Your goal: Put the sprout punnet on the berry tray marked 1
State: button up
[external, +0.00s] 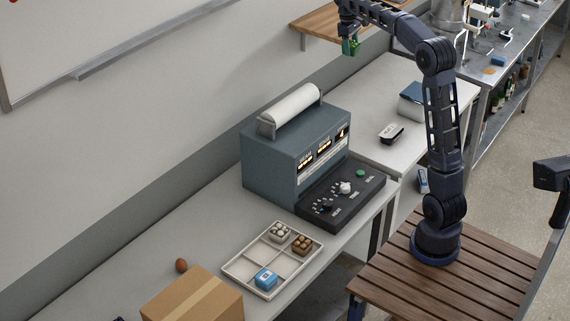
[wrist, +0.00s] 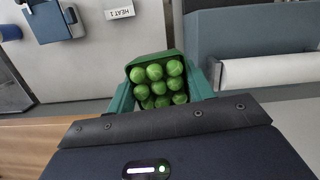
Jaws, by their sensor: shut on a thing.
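The sprout punnet is a dark green box filled with several round bright green sprouts; in the wrist view it (wrist: 171,55) sits between my gripper's two green fingers (wrist: 162,88). The fingers are shut on its sides. In the external view my gripper (external: 350,44) is raised at the top, near the wooden shelf, and the punnet there is only a small green patch. No tray that I can read as marked 1 shows in either view. A pale divided tray (external: 238,275) lies on the near bench; I cannot tell whether it is a berry tray.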

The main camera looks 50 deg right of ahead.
jog(key=s+d+f, duration=0.6)
jog(key=d+f, duration=0.4)
jog(key=f, duration=0.1)
jog(key=m, duration=0.1)
send_over(393, 132)
notch_tip(393, 132, down, 10)
jog(key=f, duration=1.9)
jog(key=shift+w+f, duration=0.25)
jog(key=shift+w, duration=0.15)
jog(key=shift+f, duration=0.1)
jog(key=o, duration=1)
jog(key=shift+c, duration=0.2)
